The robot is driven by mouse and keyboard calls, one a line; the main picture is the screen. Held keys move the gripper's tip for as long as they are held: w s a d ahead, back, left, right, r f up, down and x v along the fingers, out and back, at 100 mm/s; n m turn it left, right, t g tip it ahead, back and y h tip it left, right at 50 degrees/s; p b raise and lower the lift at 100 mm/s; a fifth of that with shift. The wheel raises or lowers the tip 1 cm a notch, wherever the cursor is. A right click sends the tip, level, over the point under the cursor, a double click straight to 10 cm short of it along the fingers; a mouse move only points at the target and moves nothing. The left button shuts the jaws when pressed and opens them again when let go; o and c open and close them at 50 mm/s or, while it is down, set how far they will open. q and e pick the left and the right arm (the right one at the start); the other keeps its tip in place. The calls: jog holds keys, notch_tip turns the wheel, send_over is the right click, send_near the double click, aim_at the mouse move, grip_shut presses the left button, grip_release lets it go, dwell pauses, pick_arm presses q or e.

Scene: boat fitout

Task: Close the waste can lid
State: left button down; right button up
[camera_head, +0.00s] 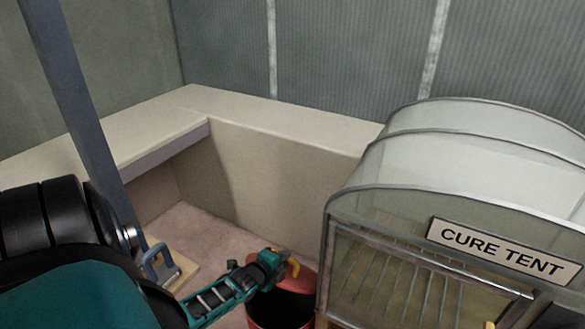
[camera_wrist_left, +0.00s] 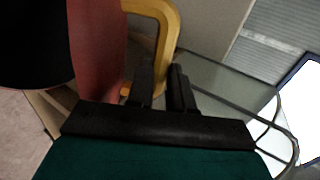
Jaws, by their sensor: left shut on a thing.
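The red waste can (camera_head: 257,318) stands at the bottom centre of the head view, cut off by the lower edge. Its dark opening shows, so the lid is open. My right gripper is out of view.
The cure tent (camera_head: 480,150), with a clear curved cover and a sign, stands close to the right of the can. A beige bench (camera_head: 270,130) runs along the back walls. A grey post (camera_head: 75,100) with a wooden base stands left. Bare floor (camera_head: 205,235) lies behind the can.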

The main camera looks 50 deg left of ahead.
pick_arm(q)
jog(key=s+d+f+t+b, duration=0.1)
jog(key=s+f+t+b, duration=0.1)
jog(key=s+f+b, duration=0.2)
jog(key=s+d+f+t+y+b, duration=0.1)
jog(key=s+f+b, duration=0.3)
jog(key=f+b, duration=0.6)
jog(key=shift+s+d+t+y+b, duration=0.2)
jog(key=shift+s+t+y+b, duration=0.1)
jog(key=shift+t+b, duration=0.6)
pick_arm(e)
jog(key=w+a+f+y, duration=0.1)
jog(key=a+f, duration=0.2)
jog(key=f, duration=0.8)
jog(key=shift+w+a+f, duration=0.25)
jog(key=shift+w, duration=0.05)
pick_arm(q)
jog(key=shift+s+d+f, duration=0.1)
jog(key=shift+f, duration=0.1)
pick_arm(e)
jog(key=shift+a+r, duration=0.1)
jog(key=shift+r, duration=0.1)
pick_arm(q)
jog(key=c, duration=1.2)
grip_release()
jog(key=shift+f, duration=0.15)
jog(key=shift+o, duration=0.9)
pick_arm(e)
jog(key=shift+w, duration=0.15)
